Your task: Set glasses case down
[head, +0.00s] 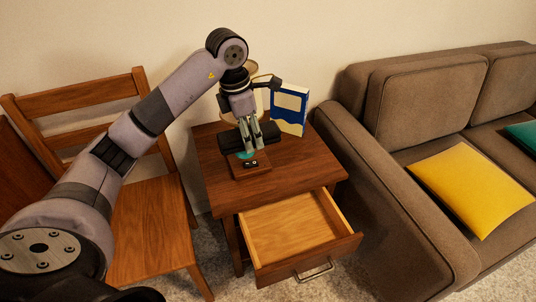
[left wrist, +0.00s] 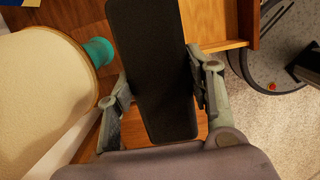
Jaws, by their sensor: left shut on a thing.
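The glasses case is a long black case (head: 232,141). My left gripper (head: 250,135) is shut on it across its middle, fingers pointing down. The case is held above or close to the top of the brown wooden side table (head: 315,165); I cannot tell whether it touches anything below. In the left wrist view the case (left wrist: 155,60) lies lengthwise between the two fingers. My right gripper is not in view.
A lamp with a cream shade (left wrist: 40,90) and teal base (left wrist: 98,52) stands close beside the case. A blue and white box (head: 289,108) stands at the table's back. A small wooden tray (head: 250,173) with a dark item is in front. The drawer (head: 295,230) is open and empty.

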